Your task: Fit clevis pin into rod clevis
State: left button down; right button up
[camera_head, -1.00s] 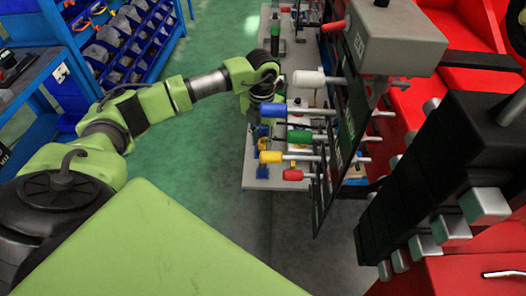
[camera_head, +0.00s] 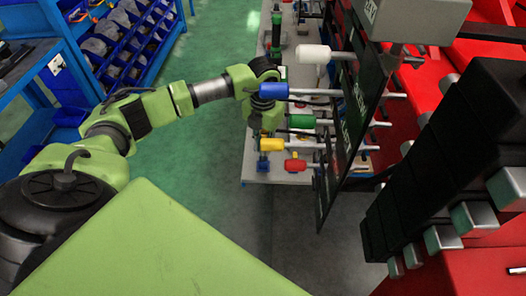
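My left arm reaches in from the left over the grey bench (camera_head: 249,165). My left gripper (camera_head: 265,122) points down beside the coloured handles. It is mostly hidden by my wrist and the handles, so its fingers cannot be made out. I cannot tell whether it holds anything. My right gripper is not in view. I cannot pick out the clevis pin or the rod clevis. Small parts on the bench are too small or too covered to name.
White (camera_head: 312,54), blue (camera_head: 273,90), green (camera_head: 301,121), yellow (camera_head: 271,144) and red (camera_head: 295,165) handles stick out left from a dark panel (camera_head: 352,125). A blue bin rack (camera_head: 125,40) stands upper left. Red machinery (camera_head: 430,85) fills the right. Green floor (camera_head: 215,145) is clear left of the bench.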

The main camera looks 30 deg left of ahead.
pick_arm(q)
jog(key=shift+r, duration=0.1)
jog(key=shift+r+p, duration=1.05)
jog(key=shift+r, duration=0.4)
jog(key=shift+r+p, duration=1.3)
jog(key=shift+r, duration=0.7)
